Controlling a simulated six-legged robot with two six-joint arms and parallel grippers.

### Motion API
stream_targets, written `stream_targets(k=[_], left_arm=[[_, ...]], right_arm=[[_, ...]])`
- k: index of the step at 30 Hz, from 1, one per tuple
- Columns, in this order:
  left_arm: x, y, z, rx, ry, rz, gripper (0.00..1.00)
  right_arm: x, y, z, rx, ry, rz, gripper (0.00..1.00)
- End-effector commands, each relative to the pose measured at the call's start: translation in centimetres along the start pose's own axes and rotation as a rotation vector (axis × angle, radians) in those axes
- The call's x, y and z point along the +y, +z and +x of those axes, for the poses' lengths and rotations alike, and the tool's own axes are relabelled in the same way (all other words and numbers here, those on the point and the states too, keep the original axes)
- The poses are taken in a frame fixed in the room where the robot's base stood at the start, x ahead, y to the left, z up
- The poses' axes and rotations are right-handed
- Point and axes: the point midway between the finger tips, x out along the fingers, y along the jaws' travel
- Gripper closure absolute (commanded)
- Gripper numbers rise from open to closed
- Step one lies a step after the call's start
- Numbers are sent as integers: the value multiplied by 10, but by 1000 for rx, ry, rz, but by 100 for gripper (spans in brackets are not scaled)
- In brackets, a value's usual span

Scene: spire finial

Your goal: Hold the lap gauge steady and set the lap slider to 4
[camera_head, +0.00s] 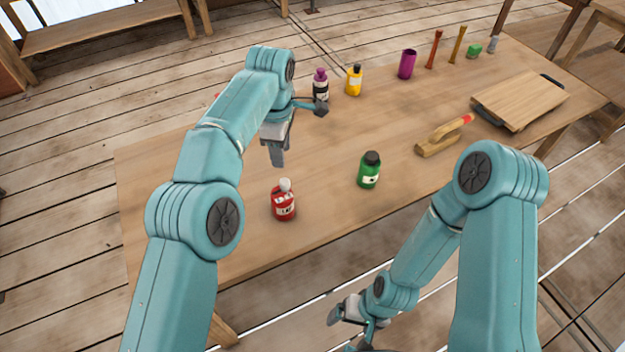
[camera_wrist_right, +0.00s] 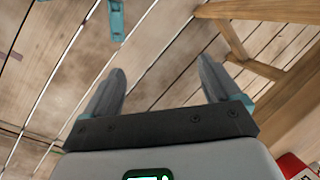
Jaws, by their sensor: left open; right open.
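A wooden tool (camera_head: 444,139) with a flat base, a slanted bar and a red tip lies right of centre on the table in the head view. It may be the lap gauge; no scale or slider can be made out at this size. My left gripper (camera_head: 298,132) is open and empty above the table, well left of the tool. My right gripper (camera_head: 350,322) is open below the near table edge, far from the tool. In the right wrist view its two fingers (camera_wrist_right: 160,82) are spread with nothing between them.
The table (camera_head: 330,225) carries a red bottle (camera_head: 284,204), a green bottle (camera_head: 369,170), a dark purple-capped bottle (camera_head: 320,87), a yellow bottle (camera_head: 354,80), a purple cup (camera_head: 407,64) and a wooden board (camera_head: 520,100). The table's middle is mostly clear.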

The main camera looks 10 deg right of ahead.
Motion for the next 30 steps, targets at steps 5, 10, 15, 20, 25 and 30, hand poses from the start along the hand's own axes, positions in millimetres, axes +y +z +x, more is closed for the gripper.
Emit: stream_targets(k=[5, 10, 15, 20, 25, 30], left_arm=[[-3, 2, 0, 0, -2, 1, 57], [-4, 3, 0, 0, -4, 2, 57], [-3, 3, 1, 1, -6, 4, 57], [-1, 3, 1, 1, -6, 4, 57], [0, 3, 1, 1, -7, 4, 57], [0, 2, 1, 1, -6, 4, 57]], right_arm=[[7, 18, -11, -143, 36, 353, 9], [-22, 21, -27, -287, -61, 736, 9], [-69, -8, -51, -394, -274, 1111, 9], [-106, -67, -84, -437, -570, 1411, 9], [-120, -129, -122, -423, -866, 1609, 9], [-119, -163, -144, -394, -1031, 1695, 9]])
